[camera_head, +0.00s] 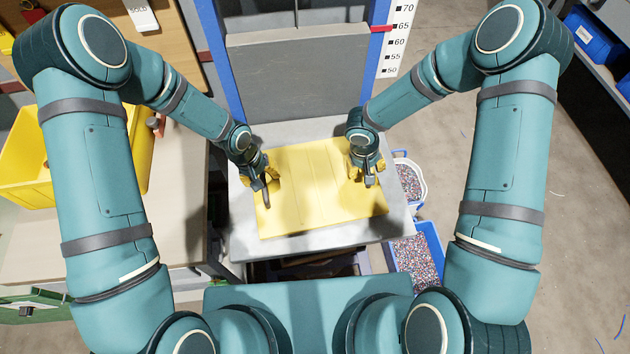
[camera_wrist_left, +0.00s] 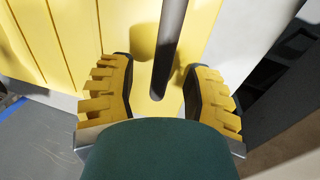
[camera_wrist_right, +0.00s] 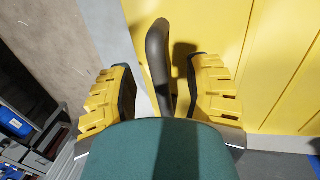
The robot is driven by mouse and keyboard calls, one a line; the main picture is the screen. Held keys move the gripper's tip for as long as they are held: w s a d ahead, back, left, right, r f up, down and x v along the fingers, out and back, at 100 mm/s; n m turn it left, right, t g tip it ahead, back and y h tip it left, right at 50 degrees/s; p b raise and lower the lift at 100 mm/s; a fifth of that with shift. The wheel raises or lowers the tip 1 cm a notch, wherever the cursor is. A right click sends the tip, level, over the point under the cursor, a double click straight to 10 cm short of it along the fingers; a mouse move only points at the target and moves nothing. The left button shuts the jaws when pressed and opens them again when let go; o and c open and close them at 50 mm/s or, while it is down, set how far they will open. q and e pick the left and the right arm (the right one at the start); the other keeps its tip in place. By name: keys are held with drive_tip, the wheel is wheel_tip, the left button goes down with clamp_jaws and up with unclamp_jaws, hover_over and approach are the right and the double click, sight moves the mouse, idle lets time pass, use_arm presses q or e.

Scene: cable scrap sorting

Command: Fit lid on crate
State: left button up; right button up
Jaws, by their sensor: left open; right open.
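The yellow lid (camera_head: 318,190) lies on a light grey top in front of me, with a dark bar handle near its left and right ends. My left gripper (camera_head: 265,180) is over the left end; in the left wrist view the left handle (camera_wrist_left: 170,45) runs between its open fingers. My right gripper (camera_head: 367,174) is over the right end; in the right wrist view the curved right handle (camera_wrist_right: 158,60) stands between its open fingers. Neither gripper is visibly closed on a handle. I see no separate crate under the lid; I cannot tell whether the lid covers one.
A yellow bin (camera_head: 22,165) stands on the bench at the left. Behind the lid is a grey panel (camera_head: 298,75) between blue posts, with a height scale (camera_head: 398,45) beside it. A white tub (camera_head: 408,178) and a blue bin (camera_head: 418,258) of coloured granules stand at the right.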

use_arm(q)
drive_tip(key=shift+f, duration=0.3)
use_arm(e)
drive_tip(key=shift+f, duration=0.35)
use_arm(q)
clamp_jaws()
use_arm(e)
clamp_jaws()
use_arm(q)
drive_tip(key=shift+r, duration=0.2)
use_arm(e)
drive_tip(key=shift+r, duration=0.2)
